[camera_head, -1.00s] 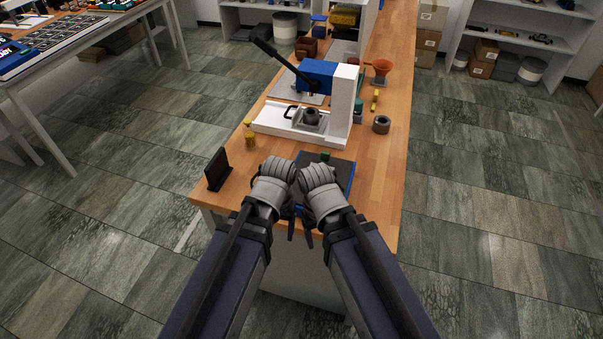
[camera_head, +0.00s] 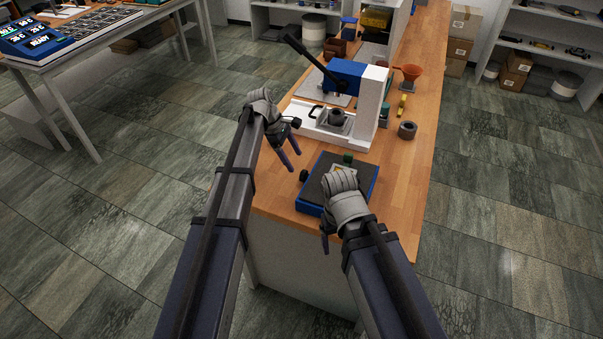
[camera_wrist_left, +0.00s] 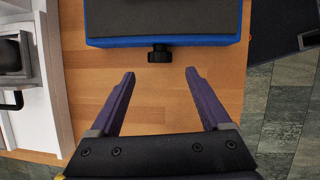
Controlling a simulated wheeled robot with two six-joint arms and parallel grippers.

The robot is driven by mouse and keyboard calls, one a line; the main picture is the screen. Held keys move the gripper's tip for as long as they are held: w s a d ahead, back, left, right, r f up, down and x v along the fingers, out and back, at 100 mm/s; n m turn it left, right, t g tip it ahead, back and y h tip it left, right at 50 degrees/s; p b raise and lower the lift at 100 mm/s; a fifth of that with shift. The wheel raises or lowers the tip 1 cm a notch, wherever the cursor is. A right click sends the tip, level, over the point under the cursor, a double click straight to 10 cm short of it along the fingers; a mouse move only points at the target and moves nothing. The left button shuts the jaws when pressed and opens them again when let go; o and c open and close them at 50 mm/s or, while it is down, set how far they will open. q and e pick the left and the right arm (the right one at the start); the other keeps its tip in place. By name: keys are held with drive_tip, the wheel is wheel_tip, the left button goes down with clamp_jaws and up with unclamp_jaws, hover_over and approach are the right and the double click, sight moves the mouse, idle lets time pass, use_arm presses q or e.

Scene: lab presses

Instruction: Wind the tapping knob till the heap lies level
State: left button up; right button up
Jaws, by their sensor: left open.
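A low blue unit with a dark top (camera_head: 318,187) sits at the near end of the wooden bench. A small black knob (camera_head: 304,175) sticks out of its left side; it also shows in the left wrist view (camera_wrist_left: 160,54). My left gripper (camera_head: 291,158) is open and empty beside the knob. In the left wrist view its fingertips (camera_wrist_left: 160,74) are spread to either side of the knob's line, just short of it. My right gripper (camera_head: 326,245) hangs at the unit's near edge, its fingers mostly hidden. A small pale-yellow patch (camera_head: 340,168) shows behind my right wrist; I cannot make out a heap.
Bare bench (camera_head: 400,190) lies right of the unit.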

sight(302, 172)
use_arm(q)
drive_tip(key=b+x, duration=0.6)
drive_tip(key=x, duration=0.1)
drive_tip(key=shift+d+f+b, duration=0.1)
drive_tip(key=shift+f+b, duration=0.25)
drive_tip(key=shift+b, duration=0.05)
drive_tip(key=shift+r, duration=0.1)
clamp_jaws()
drive_tip(key=shift+s+t, duration=0.2)
drive_tip(key=shift+t, duration=0.1)
drive_tip(key=shift+w+t, duration=0.1)
drive_tip(key=shift+t, duration=0.3)
